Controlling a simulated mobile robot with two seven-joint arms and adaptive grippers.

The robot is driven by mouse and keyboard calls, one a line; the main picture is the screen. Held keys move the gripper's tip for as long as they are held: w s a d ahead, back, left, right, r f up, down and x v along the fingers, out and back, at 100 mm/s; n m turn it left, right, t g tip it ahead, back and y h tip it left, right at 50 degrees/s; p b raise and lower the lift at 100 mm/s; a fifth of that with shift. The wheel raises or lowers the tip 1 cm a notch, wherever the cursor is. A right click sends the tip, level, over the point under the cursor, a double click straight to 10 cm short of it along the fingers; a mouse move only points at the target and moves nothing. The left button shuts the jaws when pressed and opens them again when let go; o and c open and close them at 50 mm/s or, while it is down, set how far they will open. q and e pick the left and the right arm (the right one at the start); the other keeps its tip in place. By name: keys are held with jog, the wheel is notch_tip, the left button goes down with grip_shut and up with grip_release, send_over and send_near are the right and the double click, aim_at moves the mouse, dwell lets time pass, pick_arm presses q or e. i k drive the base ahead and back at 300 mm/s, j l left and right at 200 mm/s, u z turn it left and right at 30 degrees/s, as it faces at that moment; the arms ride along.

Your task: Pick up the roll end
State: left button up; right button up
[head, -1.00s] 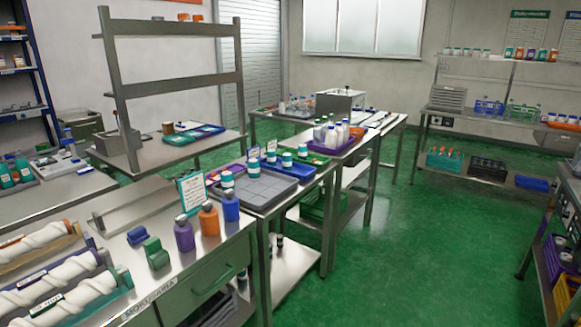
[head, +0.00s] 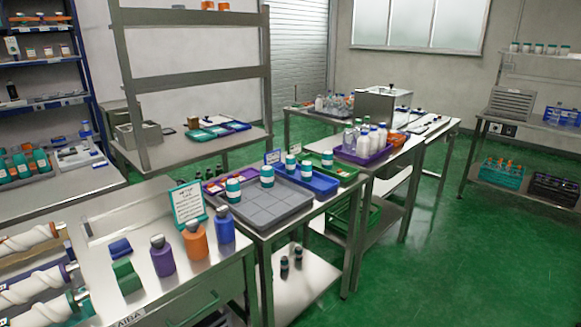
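White twisted rolls lie in coloured holders on the near bench at the left edge of the head view. The upper roll (head: 28,239) has an orange end (head: 60,226). The lowest roll (head: 48,313) has a teal end (head: 80,297). The left parts of the rolls are cut off by the picture edge. I cannot tell which end the task means. Neither of my grippers is in view.
On the near bench stand a green block (head: 126,277), a blue block (head: 120,248), purple (head: 162,258), orange (head: 195,240) and blue (head: 224,225) bottles and a sign (head: 188,203). A grey tray (head: 262,208) lies beyond. Green floor (head: 450,270) is clear at right.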

aim_at(289, 159)
jog(key=i+l+u, duration=0.1)
jog(key=u, duration=0.4)
jog(key=l+u, duration=0.25)
jog(key=u, duration=0.2)
jog(key=i+l+u, duration=0.1)
jog(key=l+u, duration=0.15)
jog(key=u, duration=0.25)
jog(key=l+u, duration=0.25)
jog(key=l, duration=0.2)
jog(key=k+l+u, duration=0.1)
jog(key=l+u, duration=0.15)
jog(key=l, duration=0.2)
